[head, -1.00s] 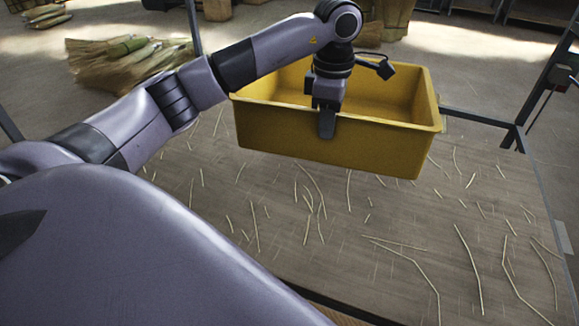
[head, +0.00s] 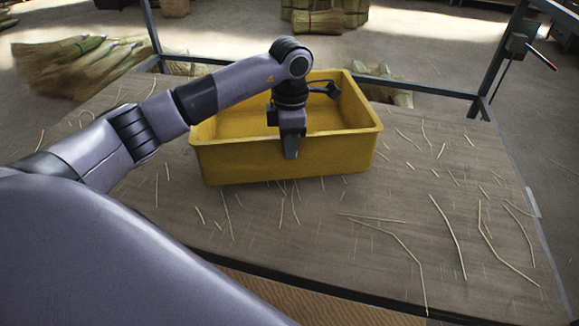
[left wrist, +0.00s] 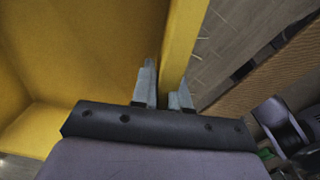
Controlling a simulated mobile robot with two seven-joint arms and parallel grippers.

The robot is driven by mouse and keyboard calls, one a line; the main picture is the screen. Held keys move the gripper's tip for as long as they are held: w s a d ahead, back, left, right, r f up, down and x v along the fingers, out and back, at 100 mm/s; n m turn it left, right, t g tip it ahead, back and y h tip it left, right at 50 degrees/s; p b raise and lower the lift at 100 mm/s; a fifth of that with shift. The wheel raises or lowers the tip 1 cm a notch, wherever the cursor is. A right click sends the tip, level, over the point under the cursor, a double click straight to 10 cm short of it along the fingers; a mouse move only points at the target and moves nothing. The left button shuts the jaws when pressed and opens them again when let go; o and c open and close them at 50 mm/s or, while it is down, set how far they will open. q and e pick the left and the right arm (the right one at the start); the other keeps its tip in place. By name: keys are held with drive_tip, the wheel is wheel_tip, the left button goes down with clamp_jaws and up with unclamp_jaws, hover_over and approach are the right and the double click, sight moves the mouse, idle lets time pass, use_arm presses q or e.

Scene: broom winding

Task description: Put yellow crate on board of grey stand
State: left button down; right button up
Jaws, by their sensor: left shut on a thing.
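The yellow crate (head: 225,163) is an empty open-topped box over the straw-littered board (head: 330,230) of the grey stand (head: 415,88). Its base looks level and close to or on the board; I cannot tell whether it touches. My left gripper (head: 290,150) is shut on the crate's near wall, one finger outside and one inside. In the left wrist view the two fingers (left wrist: 164,95) straddle the yellow wall (left wrist: 183,40). My right gripper is not in view.
Loose straw stalks (head: 450,230) lie over the right and front of the board. A grey upright (head: 505,60) with a red-handled part (head: 540,58) stands at the back right. Straw bundles (head: 70,62) lie on the floor behind.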

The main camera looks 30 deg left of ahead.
sight(290, 175)
use_arm(q)
drive_tip(key=shift+w+f+b, duration=0.1)
drive_tip(key=shift+f+b, duration=0.35)
drive_tip(key=shift+f, duration=2.6)
drive_tip(key=c, duration=1.1)
unclamp_jaws()
drive_tip(key=shift+c, duration=0.2)
drive_tip(key=r, duration=0.4)
drive_tip(key=r+p, duration=0.1)
drive_tip(key=r, duration=0.7)
drive_tip(key=shift+s+d+p, duration=0.1)
drive_tip(key=shift+s+p, duration=0.15)
drive_tip(key=shift+p, duration=0.15)
